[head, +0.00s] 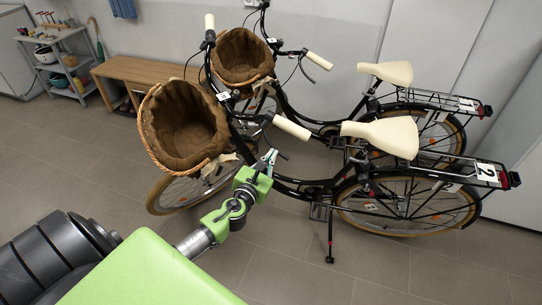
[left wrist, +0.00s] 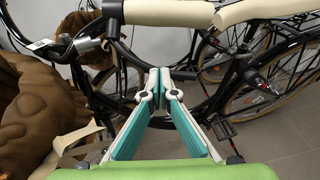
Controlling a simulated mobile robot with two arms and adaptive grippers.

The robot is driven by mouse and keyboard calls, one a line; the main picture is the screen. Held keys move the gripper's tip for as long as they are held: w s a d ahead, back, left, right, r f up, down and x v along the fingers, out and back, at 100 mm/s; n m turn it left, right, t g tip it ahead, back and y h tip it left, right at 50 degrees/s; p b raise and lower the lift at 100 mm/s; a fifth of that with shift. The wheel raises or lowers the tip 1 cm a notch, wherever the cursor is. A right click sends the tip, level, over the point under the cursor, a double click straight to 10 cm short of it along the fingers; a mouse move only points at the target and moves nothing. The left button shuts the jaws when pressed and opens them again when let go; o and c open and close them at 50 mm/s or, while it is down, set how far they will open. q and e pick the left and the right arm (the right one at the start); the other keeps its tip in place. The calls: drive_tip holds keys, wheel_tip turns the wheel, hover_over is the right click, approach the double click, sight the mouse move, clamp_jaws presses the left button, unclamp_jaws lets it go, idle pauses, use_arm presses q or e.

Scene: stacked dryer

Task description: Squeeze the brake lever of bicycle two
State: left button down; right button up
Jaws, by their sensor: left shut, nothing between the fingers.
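Bicycle two is the nearer black bicycle (head: 330,185), with a "2" plate (head: 486,172) on its rear rack. It stands upright with a cream handlebar grip (head: 291,127). This grip crosses the top of the left wrist view (left wrist: 165,12). Its thin dark brake lever (head: 277,150) hangs below the grip, close to my gripper. My left gripper (head: 268,160) is shut and empty just below the grip. In the left wrist view its teal fingers (left wrist: 152,76) meet in front of dark bars; I cannot tell whether they touch the lever. My right gripper is not in view.
A brown-lined wicker basket (head: 183,125) is close to the left of my gripper. A second bicycle (head: 395,73) stands just behind. A wooden bench (head: 140,70) and a grey shelf cart (head: 62,68) are at the back left. Tiled floor (head: 300,270) is clear in front.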

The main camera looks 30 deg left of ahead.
sight(284, 155)
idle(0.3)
use_arm(q)
drive_tip(key=w+n+y, duration=0.1)
drive_tip(key=w+d+n+y+b, duration=0.1)
drive_tip(key=n+y, duration=0.1)
drive_tip(key=w+d+r+n+g+y, duration=0.1)
drive_tip(key=n+y, duration=0.1)
drive_tip(key=shift+w+d, duration=0.2)
drive_tip(key=shift+w, duration=0.1)
drive_tip(key=shift+r, duration=0.2)
drive_tip(key=shift+w, duration=0.15)
